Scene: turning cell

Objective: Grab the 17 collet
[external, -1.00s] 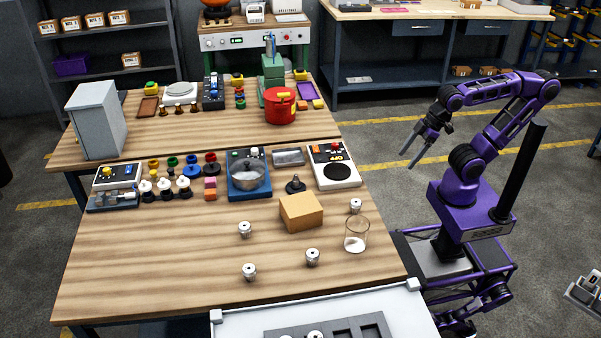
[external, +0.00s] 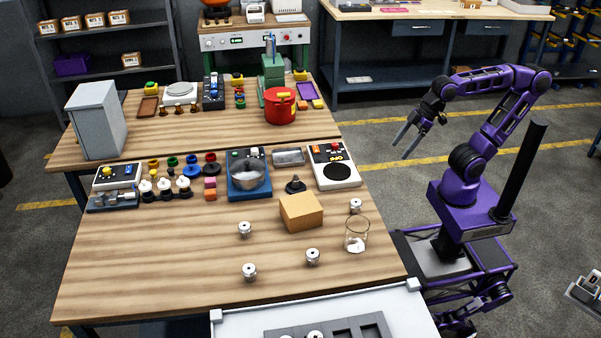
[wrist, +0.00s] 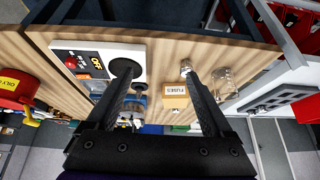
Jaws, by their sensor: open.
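Several small silvery-white collets stand on the wooden table: one left of the cardboard box (external: 245,229), one near the front (external: 249,271), one to its right (external: 312,257), and one behind the glass beaker (external: 355,205). No number is legible on any of them. A collet by the box also shows in the wrist view (wrist: 186,66). More round parts sit in the grey tray (external: 316,335) at the bottom edge, cut off by the frame. My gripper (external: 404,147) is open and empty, in the air right of the table, apart from every collet.
A cardboard box (external: 301,211), labelled FUSES in the wrist view, and a glass beaker (external: 356,236) stand near the collets. The front left tabletop is clear.

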